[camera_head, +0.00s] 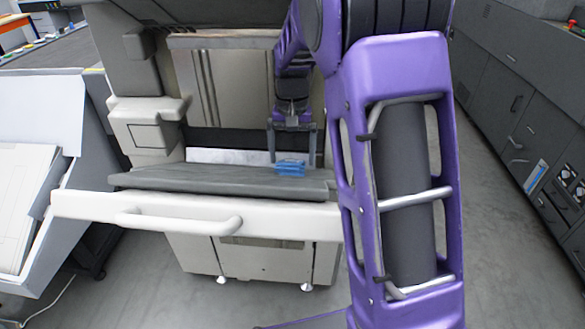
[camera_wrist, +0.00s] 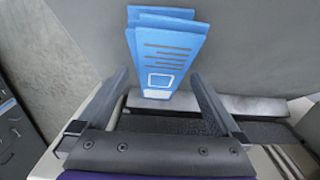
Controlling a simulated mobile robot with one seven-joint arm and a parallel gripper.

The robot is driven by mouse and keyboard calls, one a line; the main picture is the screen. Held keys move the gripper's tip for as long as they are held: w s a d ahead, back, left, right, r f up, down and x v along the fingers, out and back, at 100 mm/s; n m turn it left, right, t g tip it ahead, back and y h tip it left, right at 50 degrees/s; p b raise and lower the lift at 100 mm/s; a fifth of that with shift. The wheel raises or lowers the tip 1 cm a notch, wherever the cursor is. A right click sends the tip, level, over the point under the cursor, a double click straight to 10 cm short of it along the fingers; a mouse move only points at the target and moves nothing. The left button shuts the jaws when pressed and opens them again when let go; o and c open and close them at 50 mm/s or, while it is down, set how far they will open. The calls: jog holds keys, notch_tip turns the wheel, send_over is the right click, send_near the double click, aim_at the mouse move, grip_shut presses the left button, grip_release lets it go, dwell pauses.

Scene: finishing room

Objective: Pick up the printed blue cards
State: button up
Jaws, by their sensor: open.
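The printed blue cards (camera_head: 291,167) lie in a small, slightly fanned stack on the dark grey sloped tray (camera_head: 220,184) of the machine. In the wrist view the cards (camera_wrist: 165,50) show dark text lines and a white-framed square, and they appear beyond and between the fingers. My gripper (camera_head: 293,160) is at the cards in the head view, pointing down, with one finger on each side of them. In the wrist view my gripper (camera_wrist: 160,88) is open, with nothing between its fingertips clearly held. Whether a finger touches the cards cannot be told.
A cream bar with a handle (camera_head: 180,222) runs along the front of the tray. The machine's cream housing (camera_head: 148,122) rises at the left and behind. A white slanted table (camera_head: 40,170) stands at the left, and grey cabinets (camera_head: 500,90) line the right.

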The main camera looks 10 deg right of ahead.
notch_tip(320, 180, down, 2)
jog(key=shift+r, duration=0.1)
jog(key=c, duration=1.5)
jog(key=shift+c, duration=0.2)
